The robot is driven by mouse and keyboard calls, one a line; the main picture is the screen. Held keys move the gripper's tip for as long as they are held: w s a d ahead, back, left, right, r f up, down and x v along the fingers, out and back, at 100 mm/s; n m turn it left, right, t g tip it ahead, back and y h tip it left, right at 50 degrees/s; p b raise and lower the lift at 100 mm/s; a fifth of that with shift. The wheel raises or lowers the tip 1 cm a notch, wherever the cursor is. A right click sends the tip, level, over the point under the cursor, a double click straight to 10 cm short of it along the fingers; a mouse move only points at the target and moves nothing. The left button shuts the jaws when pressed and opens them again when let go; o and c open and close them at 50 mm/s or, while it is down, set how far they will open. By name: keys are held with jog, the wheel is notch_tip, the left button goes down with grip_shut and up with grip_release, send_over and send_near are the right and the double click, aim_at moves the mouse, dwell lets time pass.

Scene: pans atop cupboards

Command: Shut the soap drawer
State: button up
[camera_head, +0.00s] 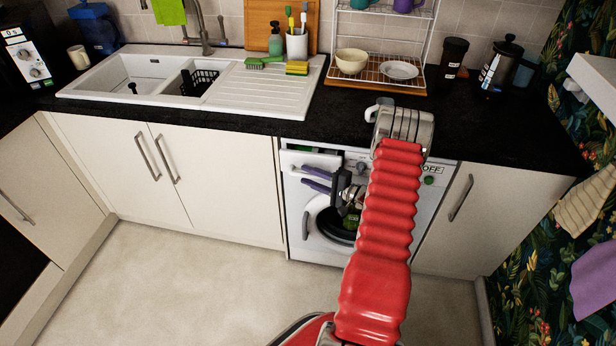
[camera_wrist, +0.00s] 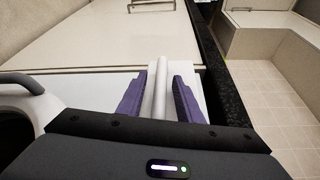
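The washing machine (camera_head: 300,215) stands under the dark worktop in the head view. Its white soap drawer (camera_head: 312,158) is at the machine's upper left and looks pulled out, with something green and dark behind its front. My gripper (camera_head: 316,180) is just below and in front of the drawer, its purple fingers pointing left. In the wrist view, the purple fingers of my gripper (camera_wrist: 160,95) stand apart, with a white ridged part of the drawer (camera_wrist: 161,78) seen between them. I cannot tell whether they touch it. My arm hides part of the machine's middle.
A closed cupboard (camera_head: 215,185) is left of the machine and another (camera_head: 465,215) is right of it. The worktop (camera_head: 490,130) overhangs above. The round machine door (camera_head: 325,225) is below my gripper. The floor (camera_head: 190,285) in front is clear.

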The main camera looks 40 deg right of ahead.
jog(key=shift+w, duration=0.3)
jog(key=shift+c, duration=0.4)
grip_shut()
jog(key=shift+a+f, duration=0.1)
